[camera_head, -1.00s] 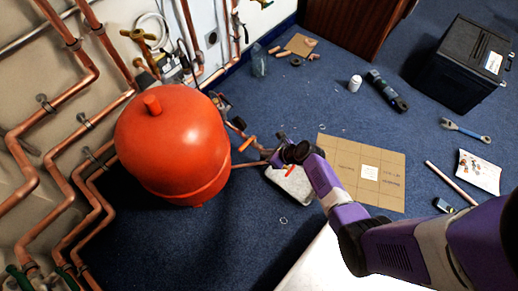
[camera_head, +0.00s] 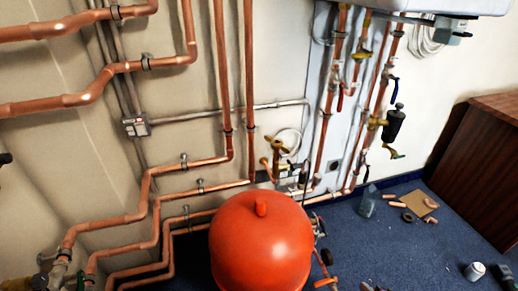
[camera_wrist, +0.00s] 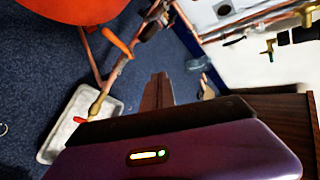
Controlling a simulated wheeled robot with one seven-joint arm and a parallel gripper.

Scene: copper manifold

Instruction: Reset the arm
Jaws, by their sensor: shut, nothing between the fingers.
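My gripper (camera_wrist: 158,92) shows in the wrist view, with its purple housing and status light along the bottom. Its dark fingers are together and hold nothing. In the wrist view, it is over the blue floor, right of a pale tray (camera_wrist: 55,142) and pipework with an orange-handled part (camera_wrist: 117,43). I cannot tell how far the fingers are from these. I cannot make out my arm or gripper in the head view.
A red vessel (camera_head: 262,245) stands by the wall among copper pipes (camera_head: 228,75); it also shows in the wrist view (camera_wrist: 75,8). A brown wooden cabinet (camera_head: 485,165) is at the right. A white can (camera_head: 475,271) stands on open blue carpet.

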